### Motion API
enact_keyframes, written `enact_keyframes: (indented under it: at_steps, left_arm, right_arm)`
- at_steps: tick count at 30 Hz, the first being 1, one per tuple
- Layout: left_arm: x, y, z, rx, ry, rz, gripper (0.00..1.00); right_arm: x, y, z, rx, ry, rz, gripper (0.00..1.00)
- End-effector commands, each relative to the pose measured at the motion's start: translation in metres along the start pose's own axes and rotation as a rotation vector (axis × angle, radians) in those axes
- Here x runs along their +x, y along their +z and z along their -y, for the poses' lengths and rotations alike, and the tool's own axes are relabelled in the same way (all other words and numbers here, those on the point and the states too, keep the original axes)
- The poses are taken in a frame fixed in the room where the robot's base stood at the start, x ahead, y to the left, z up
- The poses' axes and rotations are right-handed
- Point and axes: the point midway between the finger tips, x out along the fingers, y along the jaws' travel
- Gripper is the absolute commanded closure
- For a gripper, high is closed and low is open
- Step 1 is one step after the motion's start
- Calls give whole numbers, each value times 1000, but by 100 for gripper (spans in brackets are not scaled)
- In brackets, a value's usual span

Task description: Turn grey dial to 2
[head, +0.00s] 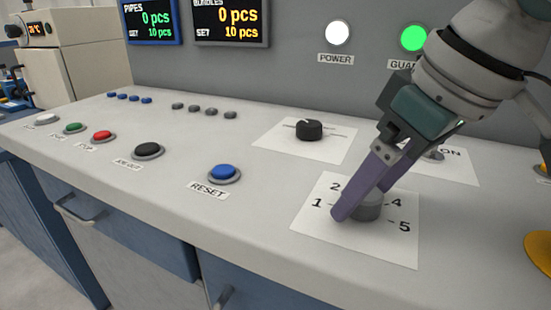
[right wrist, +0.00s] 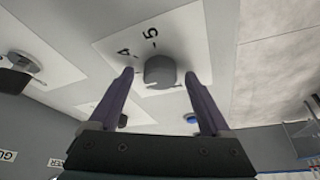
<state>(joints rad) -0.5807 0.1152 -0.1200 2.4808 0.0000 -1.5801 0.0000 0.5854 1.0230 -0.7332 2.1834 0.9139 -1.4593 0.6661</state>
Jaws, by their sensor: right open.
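The grey dial (head: 369,207) stands on a white card (head: 345,247) printed with numbers; 1, 2, 4 and 5 show in the head view. My right gripper (head: 362,203) reaches down over the dial from the upper right. In the right wrist view the dial (right wrist: 160,71) sits between the two purple fingers of the open right gripper (right wrist: 159,74), with a gap on each side. One finger covers part of the dial and card in the head view. I cannot tell which number the dial points to. My left gripper is not in view.
A black dial (head: 309,130) on its own card stands behind and to the left. A blue reset button (head: 224,173) and a black button (head: 148,150) lie left on the panel. A yellow part (head: 541,252) is at the right edge. The panel's front is clear.

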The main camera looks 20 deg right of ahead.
Motion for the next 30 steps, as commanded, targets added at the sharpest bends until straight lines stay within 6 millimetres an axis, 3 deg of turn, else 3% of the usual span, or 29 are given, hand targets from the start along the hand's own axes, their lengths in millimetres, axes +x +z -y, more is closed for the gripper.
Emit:
enact_keyframes:
  at_steps: [2,5,24,30]
  left_arm:
    - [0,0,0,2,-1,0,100]
    - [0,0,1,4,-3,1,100]
    - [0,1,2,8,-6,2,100]
    - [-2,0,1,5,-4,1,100]
  right_arm:
    - [0,0,0,0,0,0,18]
    - [0,0,0,0,0,0,28]
    - [-1,0,0,0,0,0,100]
    - [-2,0,0,-7,-2,1,100]
